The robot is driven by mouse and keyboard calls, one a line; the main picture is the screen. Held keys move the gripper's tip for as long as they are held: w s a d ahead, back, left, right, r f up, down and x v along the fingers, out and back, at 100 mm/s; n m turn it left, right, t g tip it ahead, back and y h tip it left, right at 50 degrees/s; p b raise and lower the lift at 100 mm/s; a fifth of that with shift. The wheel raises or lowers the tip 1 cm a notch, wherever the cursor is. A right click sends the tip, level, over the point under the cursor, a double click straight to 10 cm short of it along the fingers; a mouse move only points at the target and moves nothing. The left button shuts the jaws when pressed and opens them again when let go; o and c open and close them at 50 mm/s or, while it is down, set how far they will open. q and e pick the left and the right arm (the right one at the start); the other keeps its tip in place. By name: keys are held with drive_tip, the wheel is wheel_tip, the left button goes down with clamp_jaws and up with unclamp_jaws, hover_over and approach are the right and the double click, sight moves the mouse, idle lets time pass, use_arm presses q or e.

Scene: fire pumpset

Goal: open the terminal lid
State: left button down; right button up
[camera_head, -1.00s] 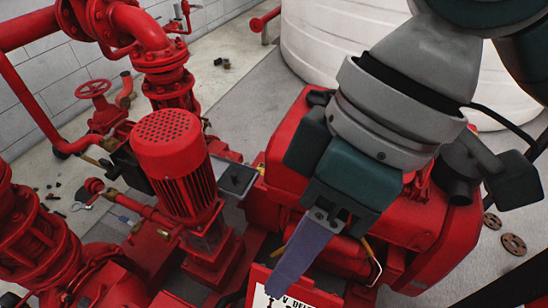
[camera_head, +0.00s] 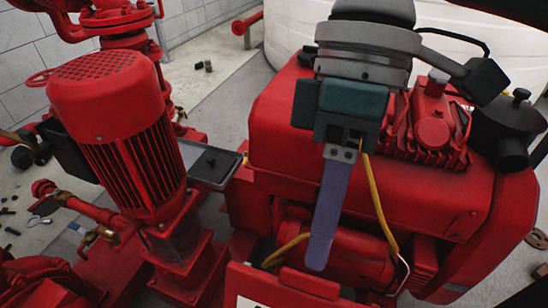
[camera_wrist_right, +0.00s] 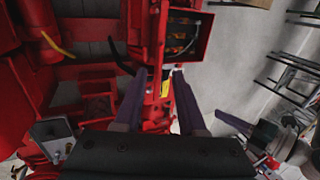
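One purple finger shows there and hides the other. In the right wrist view my right gripper (camera_wrist_right: 160,72) has its two fingers well apart with nothing held between them.
The red engine housing (camera_head: 400,190) fills the right, with yellow cables (camera_head: 378,205) close to the finger. A white tank (camera_head: 300,28) stands behind. In the right wrist view an open-fronted red box (camera_wrist_right: 187,42) shows coloured parts inside.

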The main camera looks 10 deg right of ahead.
sight(311, 277)
drive_tip(key=x, duration=0.4)
drive_tip(key=shift+s+a+f+b, duration=0.1)
drive_tip(key=shift+s+f+b, duration=0.05)
drive_tip(key=shift+f+b, duration=0.2)
drive_tip(key=shift+c, duration=0.3)
clamp_jaws()
idle(0.8)
